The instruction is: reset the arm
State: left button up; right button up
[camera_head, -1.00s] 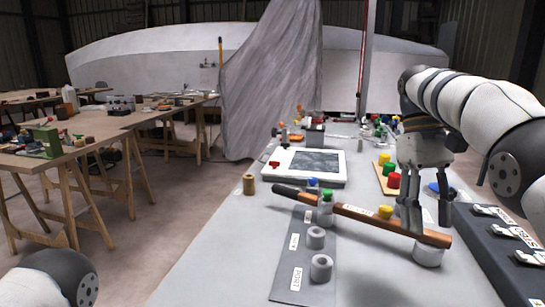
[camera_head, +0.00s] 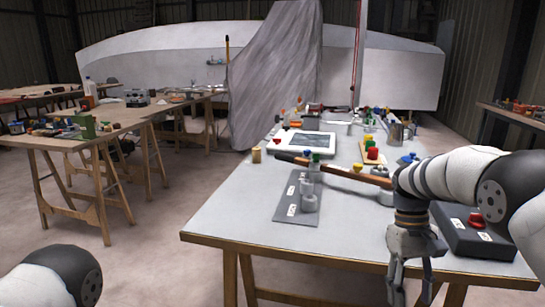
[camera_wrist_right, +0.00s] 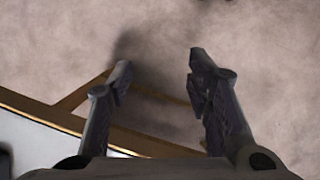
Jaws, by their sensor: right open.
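My right arm (camera_head: 450,180) reaches in from the right in the head view. Its gripper (camera_head: 410,296) hangs pointing down in front of the worktable's near edge. In the right wrist view the two fingers of this gripper (camera_wrist_right: 160,64) are spread apart with nothing between them. Below them are bare floor and a table edge. Part of my left arm (camera_head: 62,280) shows at the lower left of the head view; its gripper is out of the frame.
The grey worktable (camera_head: 240,215) carries a long brown-handled tool (camera_head: 340,169), a dark labelled mat (camera_head: 290,208), a white-framed tablet (camera_head: 305,140) and a dark box with a red knob (camera_head: 470,235). A wooden trestle table (camera_head: 110,130) stands left, with open floor between.

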jog(key=s+a+f, duration=0.2)
jog(key=s+f, duration=1.8)
jog(key=f, duration=0.1)
jog(key=s+a+r+t, duration=0.1)
jog(key=s, duration=1)
jog(key=s+a+r+m, duration=0.1)
jog(key=s+a, duration=0.1)
jog(key=s, duration=0.9)
jog(key=shift+r+m+t+y+p, duration=0.3)
jog(key=shift+t, duration=0.1)
